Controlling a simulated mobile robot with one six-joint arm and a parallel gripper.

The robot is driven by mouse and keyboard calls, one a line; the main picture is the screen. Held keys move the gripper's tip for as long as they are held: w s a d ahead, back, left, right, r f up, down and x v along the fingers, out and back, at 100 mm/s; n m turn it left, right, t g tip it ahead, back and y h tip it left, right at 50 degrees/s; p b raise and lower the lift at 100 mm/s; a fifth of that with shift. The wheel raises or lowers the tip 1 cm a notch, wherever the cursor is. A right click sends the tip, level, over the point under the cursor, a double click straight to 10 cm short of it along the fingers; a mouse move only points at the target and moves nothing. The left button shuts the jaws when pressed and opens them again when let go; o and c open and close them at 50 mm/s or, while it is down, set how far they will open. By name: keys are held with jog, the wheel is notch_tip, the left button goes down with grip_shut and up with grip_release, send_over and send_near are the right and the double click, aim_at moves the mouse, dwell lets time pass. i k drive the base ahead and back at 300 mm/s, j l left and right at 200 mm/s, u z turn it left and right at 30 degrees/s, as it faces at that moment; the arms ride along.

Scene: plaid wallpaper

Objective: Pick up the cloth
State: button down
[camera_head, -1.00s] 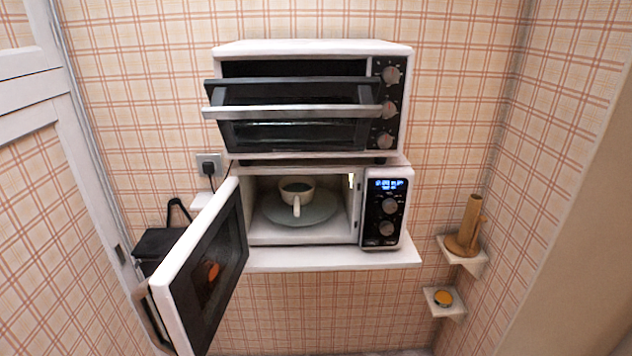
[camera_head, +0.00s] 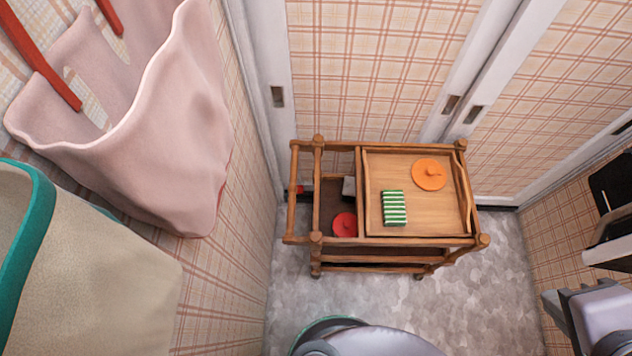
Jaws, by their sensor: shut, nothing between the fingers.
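The cloth (camera_head: 394,208) is a small green-and-white striped rectangle. It lies flat on the wooden tray top (camera_head: 445,215) of a brown wooden cart (camera_head: 390,241), left of an orange round lid-like thing (camera_head: 429,174). My gripper (camera_head: 556,304) shows at the lower right edge, partly cut off. It is shut and empty, well to the right of the cart and apart from the cloth.
A red round object (camera_head: 344,224) sits in the cart's left section. Pink (camera_head: 170,140) and beige (camera_head: 90,270) bags hang close at left. Dark and white objects (camera_head: 612,235) jut in at right.

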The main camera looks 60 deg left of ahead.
aim_at(392, 200)
jog(key=j+u, duration=0.2)
jog(key=u, duration=1.05)
jog(key=z, duration=1.3)
jog(key=l+u, duration=0.15)
jog(key=u, duration=0.4)
jog(key=i+j+u, duration=0.1)
jog(key=u, duration=0.65)
jog(key=i+u, duration=0.15)
jog(key=u, duration=0.3)
jog(key=i+u, duration=0.2)
jog(key=u, duration=0.3)
